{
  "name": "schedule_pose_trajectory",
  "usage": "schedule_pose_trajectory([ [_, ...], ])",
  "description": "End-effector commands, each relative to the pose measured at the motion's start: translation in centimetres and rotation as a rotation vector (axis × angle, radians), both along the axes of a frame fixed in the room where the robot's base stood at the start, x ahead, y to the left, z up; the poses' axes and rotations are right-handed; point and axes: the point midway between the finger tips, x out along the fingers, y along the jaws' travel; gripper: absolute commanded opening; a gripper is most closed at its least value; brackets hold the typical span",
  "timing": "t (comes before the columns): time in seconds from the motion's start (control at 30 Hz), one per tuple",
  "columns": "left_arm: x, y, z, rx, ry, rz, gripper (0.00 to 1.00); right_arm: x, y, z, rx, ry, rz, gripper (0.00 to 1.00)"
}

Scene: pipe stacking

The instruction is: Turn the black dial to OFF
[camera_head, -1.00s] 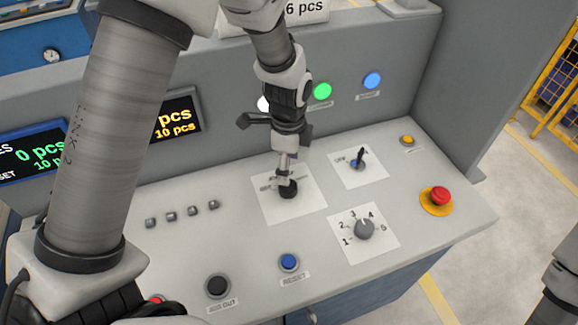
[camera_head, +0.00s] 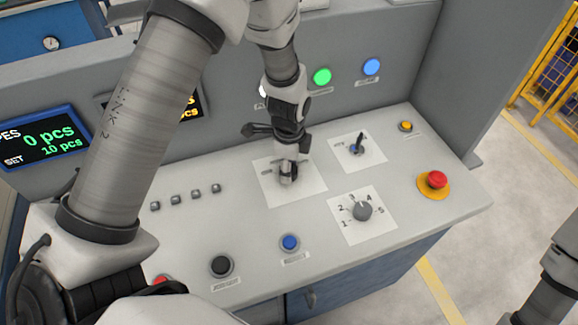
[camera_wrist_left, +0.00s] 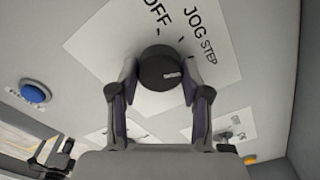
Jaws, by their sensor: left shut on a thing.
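The black dial (camera_wrist_left: 158,62) is round and sits on a white label plate (camera_wrist_left: 218,60) in the left wrist view. OFF is printed at its upper left, JOG at its upper right and STEP to its right. A pale mark shows on the dial's right side; I cannot tell which label it matches. My left gripper (camera_wrist_left: 160,82) is shut on the dial, one finger on each side. In the head view my left gripper (camera_head: 287,176) points down at the plate and hides most of the dial. My right gripper is not in view.
A lever switch (camera_head: 361,141) stands right of the dial plate, and a grey numbered knob (camera_head: 362,211) sits nearer. A red emergency button (camera_head: 437,180) is at the right. Blue (camera_head: 290,242) and black (camera_head: 221,265) buttons line the front. Several small buttons lie left.

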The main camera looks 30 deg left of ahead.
Motion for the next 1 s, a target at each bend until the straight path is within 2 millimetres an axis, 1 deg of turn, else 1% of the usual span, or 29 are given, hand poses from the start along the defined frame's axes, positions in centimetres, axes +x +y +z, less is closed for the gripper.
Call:
schedule_pose_trajectory([
  [0.03,-0.2,0.0,-0.2,0.000,0.006,0.000,0.12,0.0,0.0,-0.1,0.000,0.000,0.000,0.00],
  [0.27,-0.3,0.0,-0.3,0.000,0.008,0.025,0.12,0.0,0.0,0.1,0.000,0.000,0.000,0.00],
  [0.47,-0.3,0.0,-0.2,0.000,0.010,0.105,0.12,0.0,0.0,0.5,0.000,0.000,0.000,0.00],
  [0.67,-0.4,0.0,-0.2,0.000,0.011,0.249,0.12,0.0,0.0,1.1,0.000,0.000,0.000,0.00],
  [1.0,-0.4,0.0,-0.2,0.001,0.012,0.567,0.12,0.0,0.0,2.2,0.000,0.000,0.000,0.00],
])
